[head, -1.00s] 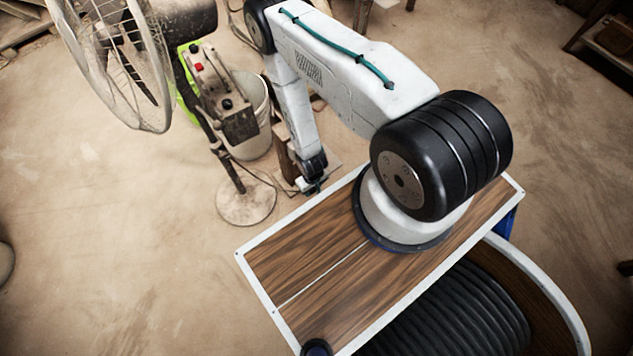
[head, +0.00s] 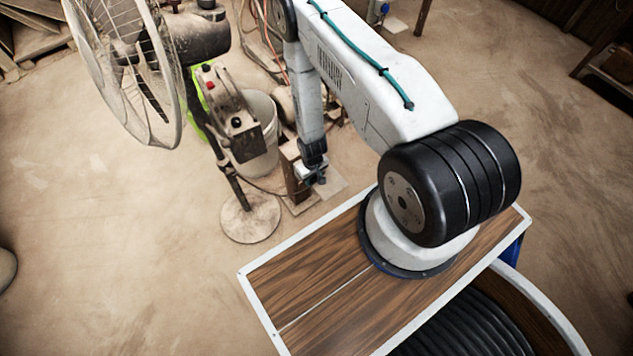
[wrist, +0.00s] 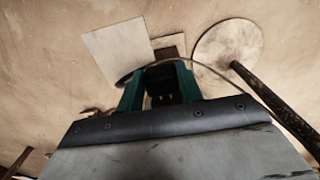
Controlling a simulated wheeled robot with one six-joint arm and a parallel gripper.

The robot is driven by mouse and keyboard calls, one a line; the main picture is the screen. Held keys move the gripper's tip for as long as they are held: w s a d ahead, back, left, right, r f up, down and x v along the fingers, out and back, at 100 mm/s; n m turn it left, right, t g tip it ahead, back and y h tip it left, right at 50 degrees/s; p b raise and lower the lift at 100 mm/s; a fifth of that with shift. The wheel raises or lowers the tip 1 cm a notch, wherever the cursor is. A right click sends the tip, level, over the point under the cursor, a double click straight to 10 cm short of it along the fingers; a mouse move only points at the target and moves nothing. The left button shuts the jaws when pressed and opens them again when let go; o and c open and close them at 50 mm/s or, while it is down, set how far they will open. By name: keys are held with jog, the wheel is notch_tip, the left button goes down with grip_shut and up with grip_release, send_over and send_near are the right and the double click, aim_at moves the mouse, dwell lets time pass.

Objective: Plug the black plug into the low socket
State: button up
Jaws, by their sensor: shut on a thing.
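My gripper (wrist: 160,88) has teal fingers and is shut on the black plug (wrist: 163,84), which sits between them in the wrist view. A thin cable (wrist: 215,72) shows beside the fingers and curves to the right. In the head view my gripper (head: 316,177) is small and low, just right of a short wooden post (head: 296,180). The plug cannot be made out clearly there. The low socket cannot be told apart in either view. The post's brown top (wrist: 171,42) shows just beyond the plug in the wrist view.
A pedestal fan (head: 135,70) with a round base (head: 250,219) stands left of the post. A pale bucket (head: 262,135) and a control box (head: 225,105) are behind it. A pale plate (wrist: 117,48) lies beside the post. Open floor (head: 120,240) is at left.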

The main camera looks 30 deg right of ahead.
jog(key=shift+w, duration=0.45)
jog(key=shift+w, duration=0.6)
dwell(1.3)
jog(key=o, duration=1.1)
jog(key=shift+c, duration=0.2)
notch_tip(320, 180, up, 7)
jog(key=shift+f, duration=0.1)
jog(key=shift+r, duration=0.5)
jog(key=shift+s, duration=0.1)
